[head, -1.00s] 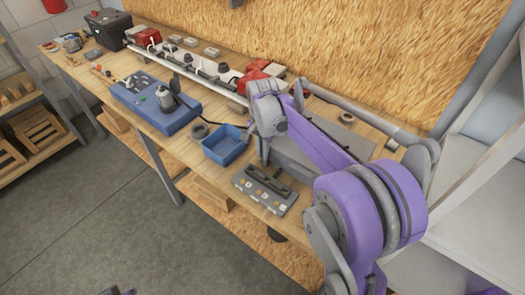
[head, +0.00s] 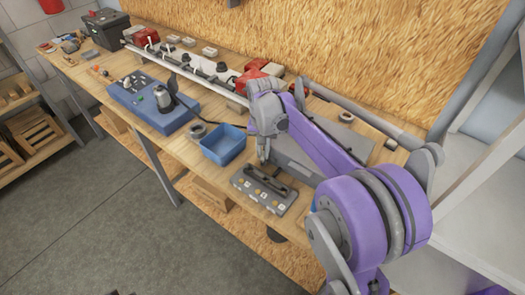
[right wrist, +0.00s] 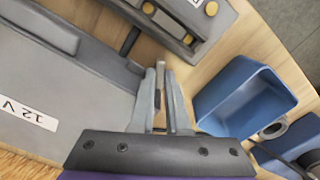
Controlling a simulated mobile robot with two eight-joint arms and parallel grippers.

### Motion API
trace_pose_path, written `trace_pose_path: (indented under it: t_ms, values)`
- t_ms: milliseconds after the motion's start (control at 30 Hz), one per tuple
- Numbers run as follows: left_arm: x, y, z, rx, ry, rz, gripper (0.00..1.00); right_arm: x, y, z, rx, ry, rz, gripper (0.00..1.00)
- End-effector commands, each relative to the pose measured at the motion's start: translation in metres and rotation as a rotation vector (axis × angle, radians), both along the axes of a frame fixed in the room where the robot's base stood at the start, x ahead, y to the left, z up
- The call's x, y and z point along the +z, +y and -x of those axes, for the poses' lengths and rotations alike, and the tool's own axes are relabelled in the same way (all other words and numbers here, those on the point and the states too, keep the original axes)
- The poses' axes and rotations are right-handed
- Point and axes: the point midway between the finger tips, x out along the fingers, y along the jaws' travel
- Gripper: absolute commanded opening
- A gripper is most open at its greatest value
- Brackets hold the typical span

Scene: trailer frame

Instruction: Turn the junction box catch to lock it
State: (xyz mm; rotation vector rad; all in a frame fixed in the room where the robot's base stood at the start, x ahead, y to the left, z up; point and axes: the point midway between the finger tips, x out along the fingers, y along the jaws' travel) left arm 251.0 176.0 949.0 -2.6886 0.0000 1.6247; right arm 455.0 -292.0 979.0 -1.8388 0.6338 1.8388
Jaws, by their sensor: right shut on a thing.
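The grey junction box (right wrist: 60,100) with a "12 V" label fills the left of the right wrist view. In the head view its grey lid (head: 330,135) shows partly behind my right arm. My right gripper (head: 263,155) points down at the box's left end. In the right wrist view my right gripper (right wrist: 166,85) is shut on a thin grey piece, the catch (right wrist: 160,72), beside the box's edge. The fingers hide most of the catch, so its angle cannot be told. My left gripper is not in view.
A blue open tray (head: 224,146) stands close to the left of the gripper. A grey strip with several round knobs (head: 262,196) lies at the bench's front edge. A blue unit (head: 150,108) and a row of sockets on a rail (head: 190,72) lie farther along.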

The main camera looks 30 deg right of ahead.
Motion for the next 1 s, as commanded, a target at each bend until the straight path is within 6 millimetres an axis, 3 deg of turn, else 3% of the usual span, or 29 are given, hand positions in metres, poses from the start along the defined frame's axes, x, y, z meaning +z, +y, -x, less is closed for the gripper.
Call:
trace_pose_path:
  t_ms: [467,500,633,1000]
  values:
    - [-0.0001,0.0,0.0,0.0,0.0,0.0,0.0,0.0005,-0.0003,0.0,0.015,0.0,0.0,0.0]
    - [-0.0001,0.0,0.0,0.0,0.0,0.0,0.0,0.0005,-0.0003,0.0,0.015,0.0,0.0,0.21]
    - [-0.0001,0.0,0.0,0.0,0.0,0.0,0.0,0.0004,-0.0003,0.0,0.014,0.0,0.0,0.44]
    - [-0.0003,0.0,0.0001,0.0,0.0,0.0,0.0,0.0001,-0.0012,0.0002,0.013,0.0,0.002,0.44]
